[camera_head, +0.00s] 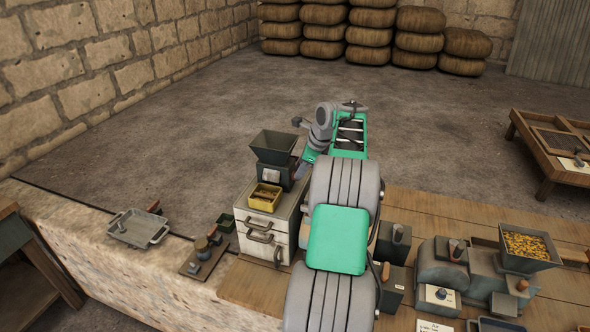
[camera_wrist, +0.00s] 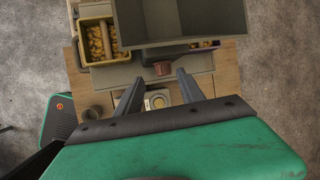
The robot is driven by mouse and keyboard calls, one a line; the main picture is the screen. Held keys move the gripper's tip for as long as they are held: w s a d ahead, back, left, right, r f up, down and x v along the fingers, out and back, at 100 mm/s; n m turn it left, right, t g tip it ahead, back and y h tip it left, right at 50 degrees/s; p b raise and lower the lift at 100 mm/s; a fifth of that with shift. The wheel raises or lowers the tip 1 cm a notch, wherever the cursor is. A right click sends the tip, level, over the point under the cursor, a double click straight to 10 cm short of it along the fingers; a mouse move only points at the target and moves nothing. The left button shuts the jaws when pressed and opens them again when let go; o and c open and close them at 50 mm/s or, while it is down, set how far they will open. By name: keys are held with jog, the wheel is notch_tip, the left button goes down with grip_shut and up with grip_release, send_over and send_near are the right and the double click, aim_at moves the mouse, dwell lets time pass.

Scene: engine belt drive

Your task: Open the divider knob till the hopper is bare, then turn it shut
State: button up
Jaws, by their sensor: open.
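The divider's dark grey hopper (camera_head: 274,147) stands on a pale drawer cabinet (camera_head: 258,222) in the head view. In the wrist view the hopper (camera_wrist: 190,22) fills the top; the part of its inside that shows is bare grey, with the rest cut off. A reddish-brown knob (camera_wrist: 163,68) sits under the hopper's near edge. My gripper (camera_wrist: 157,88) is open, its fingers spread either side of the knob's line; I cannot tell whether the tips reach around it. In the head view the fingers are hidden. A yellow tray (camera_wrist: 84,42) of orange-brown pieces lies left of the hopper.
The yellow tray (camera_head: 264,197) also shows at the cabinet's front. A pale round disc (camera_wrist: 157,98) lies below my fingers. A grey machine (camera_head: 440,265) and a hopper of yellow grain (camera_head: 526,246) stand on the right bench. A metal pan (camera_head: 137,228) lies at left.

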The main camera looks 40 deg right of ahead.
jog(key=f, duration=0.1)
jog(key=d+f, duration=0.1)
jog(key=w+f, duration=0.1)
jog(key=f, duration=0.1)
jog(key=shift+d+p, duration=0.2)
jog(key=shift+p, duration=0.15)
jog(key=shift+w+f, duration=0.1)
jog(key=shift+f, duration=0.05)
jog(key=shift+c, duration=0.4)
